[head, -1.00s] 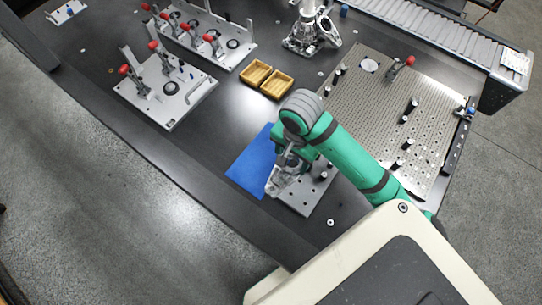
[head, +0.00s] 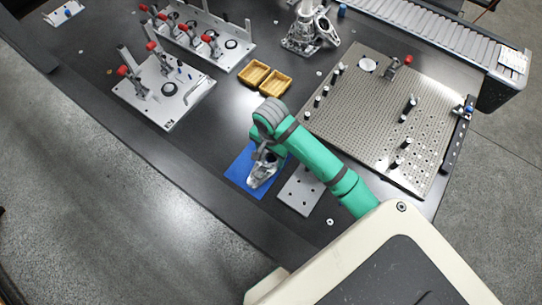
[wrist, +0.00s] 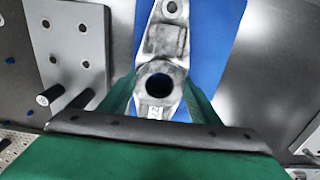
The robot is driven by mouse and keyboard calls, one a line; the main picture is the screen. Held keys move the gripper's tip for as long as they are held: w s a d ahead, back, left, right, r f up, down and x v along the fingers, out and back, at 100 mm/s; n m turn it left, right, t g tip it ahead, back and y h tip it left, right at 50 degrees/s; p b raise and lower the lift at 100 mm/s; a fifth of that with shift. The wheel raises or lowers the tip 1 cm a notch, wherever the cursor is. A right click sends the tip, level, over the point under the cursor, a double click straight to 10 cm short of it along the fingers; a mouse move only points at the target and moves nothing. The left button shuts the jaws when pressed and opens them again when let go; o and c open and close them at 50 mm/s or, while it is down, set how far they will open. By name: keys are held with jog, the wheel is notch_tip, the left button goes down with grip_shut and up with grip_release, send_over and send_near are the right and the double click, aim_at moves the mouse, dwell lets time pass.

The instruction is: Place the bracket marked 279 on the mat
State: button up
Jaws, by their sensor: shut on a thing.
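A grey metal bracket (head: 262,171) is held by my gripper (head: 266,150) over the blue mat (head: 238,174) in the head view. In the wrist view the bracket (wrist: 165,45) lies between the two green fingers of my gripper (wrist: 158,100), with a round bore near the fingers and a smaller hole at its far end. A small label shows on it, partly hidden and not fully readable. The blue mat (wrist: 212,50) shows beneath and beside it. I cannot tell whether the bracket touches the mat.
A grey plate with holes (head: 300,190) lies just right of the mat. Two yellow bins (head: 265,78) stand behind. A large perforated plate (head: 370,125) with black pegs is at the right. Clamp fixtures (head: 165,90) stand at the back left.

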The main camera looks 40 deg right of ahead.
jog(key=shift+f, duration=0.3)
jog(key=o, duration=1.5)
jog(key=shift+r, duration=0.1)
notch_tip(320, 180, up, 12)
